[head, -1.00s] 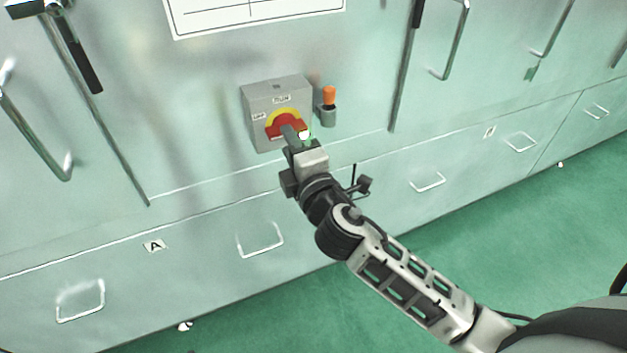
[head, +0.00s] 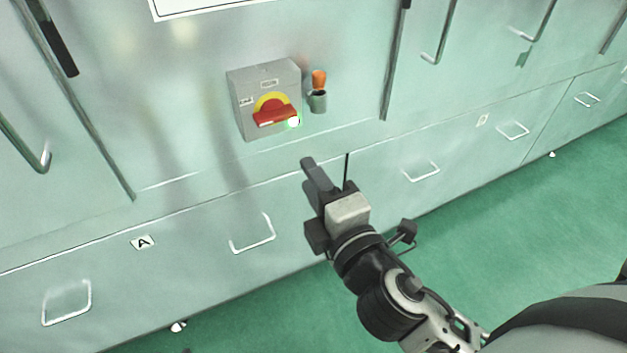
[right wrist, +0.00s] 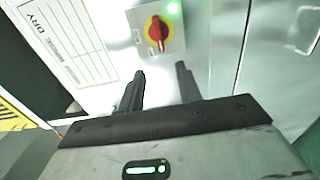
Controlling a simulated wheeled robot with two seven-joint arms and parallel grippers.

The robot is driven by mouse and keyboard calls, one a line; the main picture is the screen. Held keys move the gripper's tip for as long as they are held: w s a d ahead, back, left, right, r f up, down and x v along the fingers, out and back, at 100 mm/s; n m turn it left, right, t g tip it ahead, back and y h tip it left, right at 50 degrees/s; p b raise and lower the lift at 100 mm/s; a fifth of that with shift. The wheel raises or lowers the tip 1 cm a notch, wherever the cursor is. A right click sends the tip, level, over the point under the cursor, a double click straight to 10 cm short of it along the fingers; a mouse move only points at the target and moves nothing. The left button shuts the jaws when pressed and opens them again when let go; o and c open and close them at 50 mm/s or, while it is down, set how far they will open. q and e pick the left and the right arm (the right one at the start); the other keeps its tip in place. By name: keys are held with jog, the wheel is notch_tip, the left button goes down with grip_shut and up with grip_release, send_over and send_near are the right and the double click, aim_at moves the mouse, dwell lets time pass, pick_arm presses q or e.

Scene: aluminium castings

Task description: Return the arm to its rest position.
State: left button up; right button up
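My right gripper (head: 312,172) is in front of the cabinet, below and to the right of the switch box (head: 266,98), and apart from it. In the right wrist view its two fingers (right wrist: 157,88) stand apart with nothing between them. The grey switch box carries a red rotary handle (head: 274,115) on a yellow plate, with a lit green lamp at its lower right corner. The box also shows beyond the fingers in the right wrist view (right wrist: 158,30). My left gripper is in neither view.
An orange-handled item sits in a small grey holder (head: 318,102) right of the box. The pale green cabinet has long door handles (head: 440,35) and drawer pulls (head: 254,240) that stick out. Green floor (head: 520,230) lies open at the lower right.

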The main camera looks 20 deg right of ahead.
jog(key=s+f+m+g+y, duration=0.1)
jog(key=s+f+m+g, duration=0.3)
jog(key=f+m, duration=0.4)
jog(key=s+f+m+g+y, duration=0.1)
jog(key=s+f+m+g, duration=0.2)
jog(key=f+m, duration=0.5)
notch_tip(320, 180, down, 7)
jog(key=shift+s+a+f+g, duration=0.1)
jog(key=shift+s+a+g, duration=0.1)
jog(key=shift+s+g, duration=0.3)
